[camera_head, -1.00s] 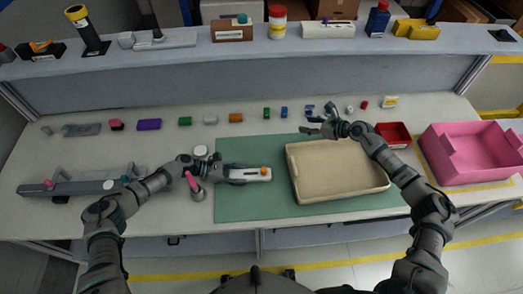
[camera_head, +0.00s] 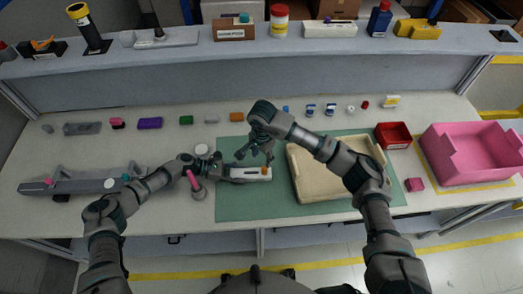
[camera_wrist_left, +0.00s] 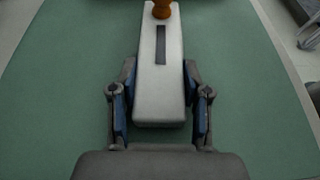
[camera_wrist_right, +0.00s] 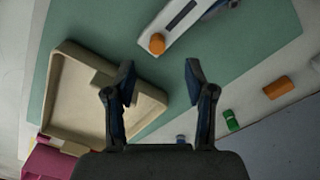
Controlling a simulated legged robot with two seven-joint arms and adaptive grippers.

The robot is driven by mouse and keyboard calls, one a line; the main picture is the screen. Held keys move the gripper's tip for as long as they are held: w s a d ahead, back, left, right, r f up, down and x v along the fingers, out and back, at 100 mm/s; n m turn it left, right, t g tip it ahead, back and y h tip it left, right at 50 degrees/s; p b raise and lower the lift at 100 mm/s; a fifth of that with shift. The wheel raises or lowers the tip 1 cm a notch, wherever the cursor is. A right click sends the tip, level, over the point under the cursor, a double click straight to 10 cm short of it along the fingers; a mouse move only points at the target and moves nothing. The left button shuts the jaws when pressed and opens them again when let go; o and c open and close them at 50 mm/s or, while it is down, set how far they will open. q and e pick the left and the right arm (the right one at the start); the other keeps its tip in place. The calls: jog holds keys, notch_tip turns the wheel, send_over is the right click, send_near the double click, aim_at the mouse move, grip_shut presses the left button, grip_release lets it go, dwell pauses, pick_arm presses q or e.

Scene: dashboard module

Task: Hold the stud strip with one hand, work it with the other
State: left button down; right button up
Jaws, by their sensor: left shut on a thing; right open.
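The stud strip (camera_head: 250,174), a white bar with a dark slot and an orange stud (camera_head: 265,171) at its right end, lies on or just above the green mat (camera_head: 235,204). My left gripper (camera_head: 226,173) is shut on the strip's left end; in the left wrist view the fingers (camera_wrist_left: 161,108) flank the white bar (camera_wrist_left: 160,85). My right gripper (camera_head: 254,156) is open and empty above the strip, partly covering it in the head view. In the right wrist view the orange stud (camera_wrist_right: 157,43) shows beyond the open fingers (camera_wrist_right: 159,75).
A beige tray (camera_head: 297,180) stands right of the strip, partly under my right arm. A red bin (camera_head: 393,137), a pink crate (camera_head: 470,155) and a pink block (camera_head: 414,184) are farther right. Small coloured parts line the back; a grey rail (camera_head: 80,186) lies at left.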

aim_at(264, 170)
pick_arm(q)
jog(key=shift+s+f, duration=0.1)
pick_arm(e)
notch_tip(264, 170, down, 9)
jog(key=shift+r, duration=0.15)
pick_arm(q)
jog(key=shift+d, duration=0.1)
pick_arm(e)
grip_shut()
pick_arm(q)
jog(key=shift+s+d, duration=0.1)
pick_arm(e)
jog(key=shift+a+r, duration=0.1)
jog(key=shift+r, duration=0.15)
pick_arm(q)
jog(key=shift+a, duration=0.2)
pick_arm(e)
jog(key=shift+r, duration=2.85)
pick_arm(q)
jog(key=shift+w, duration=0.2)
jog(key=shift+c, duration=2.3)
grip_release()
